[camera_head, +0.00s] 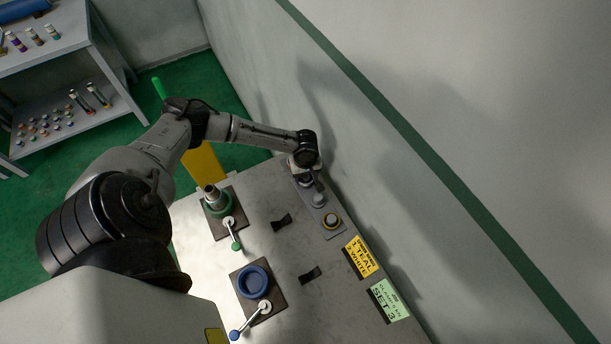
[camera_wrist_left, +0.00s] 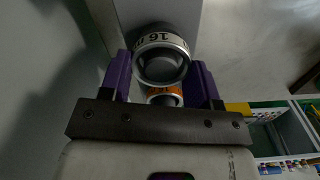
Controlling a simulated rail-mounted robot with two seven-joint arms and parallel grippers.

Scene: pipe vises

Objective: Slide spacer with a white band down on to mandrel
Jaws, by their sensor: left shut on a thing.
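My left gripper (camera_head: 306,166) is over the far end of a grey strip (camera_head: 334,234) along the wall side of the bench. In the left wrist view its purple fingers (camera_wrist_left: 161,82) are shut on the spacer with a white band (camera_wrist_left: 163,42), a metal ring with dark print. An orange-banded ring (camera_wrist_left: 164,91) shows just below it in that picture. I cannot tell whether they touch. A short grey post (camera_head: 319,198) stands on the strip near the gripper. I cannot tell which post is the mandrel; the spot under the gripper is hidden. My right gripper is out of view.
A green vise (camera_head: 217,206) holds an upright pipe, and a blue vise (camera_head: 253,282) stands nearer. Two black rests (camera_head: 282,221) and yellow and green signs (camera_head: 361,257) are on the bench. The wall is close beside my gripper.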

